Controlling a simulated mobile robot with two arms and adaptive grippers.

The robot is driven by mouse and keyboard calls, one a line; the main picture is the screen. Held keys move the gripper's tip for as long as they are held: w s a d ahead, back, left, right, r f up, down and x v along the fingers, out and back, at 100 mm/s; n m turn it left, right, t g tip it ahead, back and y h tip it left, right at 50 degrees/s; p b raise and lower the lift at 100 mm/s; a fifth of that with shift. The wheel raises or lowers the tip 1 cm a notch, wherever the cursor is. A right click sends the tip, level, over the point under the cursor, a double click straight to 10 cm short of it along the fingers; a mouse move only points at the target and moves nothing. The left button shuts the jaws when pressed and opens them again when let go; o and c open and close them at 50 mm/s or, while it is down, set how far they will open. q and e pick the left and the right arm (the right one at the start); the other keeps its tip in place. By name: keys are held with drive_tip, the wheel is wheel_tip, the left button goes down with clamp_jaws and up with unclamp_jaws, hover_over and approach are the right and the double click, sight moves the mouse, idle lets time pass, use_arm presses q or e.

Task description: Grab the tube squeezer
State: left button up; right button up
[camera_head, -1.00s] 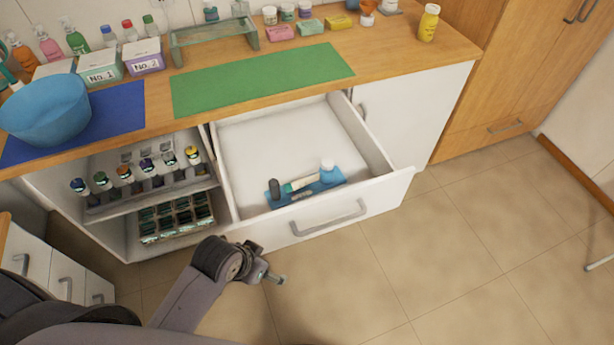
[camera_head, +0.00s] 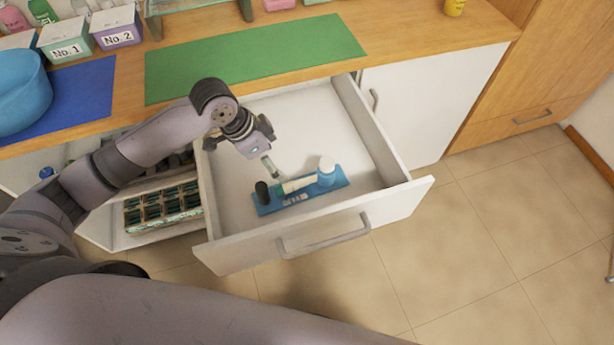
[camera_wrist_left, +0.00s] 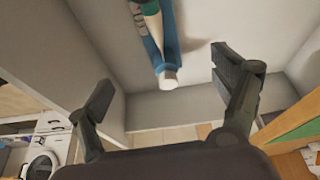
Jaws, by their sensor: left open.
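The tube squeezer (camera_head: 299,199) is a flat blue piece lying in the open drawer (camera_head: 232,262). A pale tube (camera_head: 297,184) lies along it, with a dark upright knob (camera_head: 262,191) at its left end and a white-and-blue round piece (camera_head: 327,166) at its right. My left gripper (camera_head: 270,166) is open and empty above the drawer, just behind the squeezer in the head view and apart from it. In the left wrist view, the blue piece (camera_wrist_left: 160,38) shows at the top, between and beyond the open fingers (camera_wrist_left: 166,95). My right gripper is not in view.
The drawer walls stand around the squeezer; its right and back floor is bare. A green mat (camera_head: 255,57) lies on the wooden counter above. A rack of dark bottles (camera_head: 160,207) stands on the open shelf to the left, partly behind my arm.

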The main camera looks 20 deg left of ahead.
use_arm(q)
approach(297, 182)
drive_tip(key=shift+s+d+f+p, duration=0.2)
drive_tip(key=shift+d+f+p, duration=0.1)
drive_tip(key=shift+d, duration=0.05)
drive_tip(key=x, duration=0.3)
drive_tip(key=shift+w+f, duration=0.25)
drive_tip(key=shift+f, duration=0.1)
drive_tip(key=x, duration=0.2)
drive_tip(key=shift+w+d+f, duration=0.1)
drive_tip(key=shift+f, duration=0.3)
drive_tip(key=x, duration=0.5)
drive_tip(key=shift+w+p, duration=0.15)
drive_tip(key=shift+p, duration=0.25)
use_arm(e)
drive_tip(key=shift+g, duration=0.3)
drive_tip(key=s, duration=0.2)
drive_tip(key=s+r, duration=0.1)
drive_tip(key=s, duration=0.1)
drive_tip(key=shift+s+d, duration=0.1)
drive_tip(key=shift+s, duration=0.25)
use_arm(q)
drive_tip(key=shift+c, duration=0.6)
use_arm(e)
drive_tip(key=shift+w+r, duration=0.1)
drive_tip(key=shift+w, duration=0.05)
